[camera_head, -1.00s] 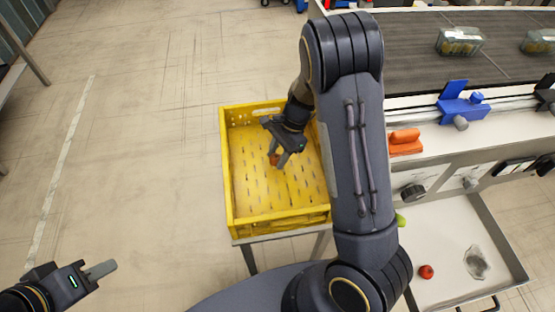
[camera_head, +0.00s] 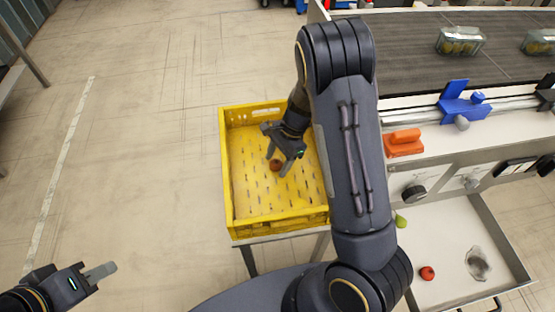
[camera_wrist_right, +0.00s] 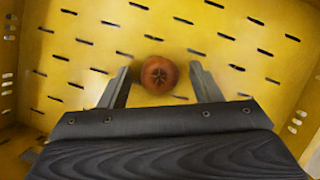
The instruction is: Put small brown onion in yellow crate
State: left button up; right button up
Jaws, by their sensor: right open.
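The small brown onion (camera_head: 275,165) is in the yellow crate (camera_head: 228,190), low over or on its slotted floor. In the right wrist view the onion (camera_wrist_right: 159,74) sits between the fingertips of my right gripper (camera_wrist_right: 160,82), with a gap on both sides. My right gripper (camera_head: 277,165) is open and reaches down inside the crate. My left gripper (camera_head: 100,272) is at the lower left, away from the crate; its jaw opening is not clear.
A conveyor (camera_head: 410,50) with clear packs (camera_head: 460,41) runs at the upper right. A metal tray (camera_head: 440,235) at the right holds a red tomato (camera_head: 427,273), a green pear (camera_head: 400,221) and a crumpled clear bag (camera_head: 478,264). An orange block (camera_head: 404,143) lies on the ledge.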

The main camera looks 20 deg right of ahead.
jog(key=s+p+v, duration=0.1)
jog(key=p+v, duration=0.1)
jog(key=v, duration=1)
jog(key=s+a+r+n+t+y, duration=0.1)
jog(key=s+a+r+n+t, duration=0.2)
jog(key=s+r+n, duration=0.5)
jog(key=s+a+r+n+t+h, duration=0.1)
jog(key=s+r+n, duration=0.1)
jog(key=s, duration=0.5)
jog(key=s+a+r+n+t, duration=0.2)
jog(key=s+n, duration=0.2)
jog(key=s, duration=0.2)
jog(key=shift+s+a+n+h, duration=0.2)
jog(key=shift+s+n+h, duration=0.15)
jog(key=shift+n+h, duration=0.05)
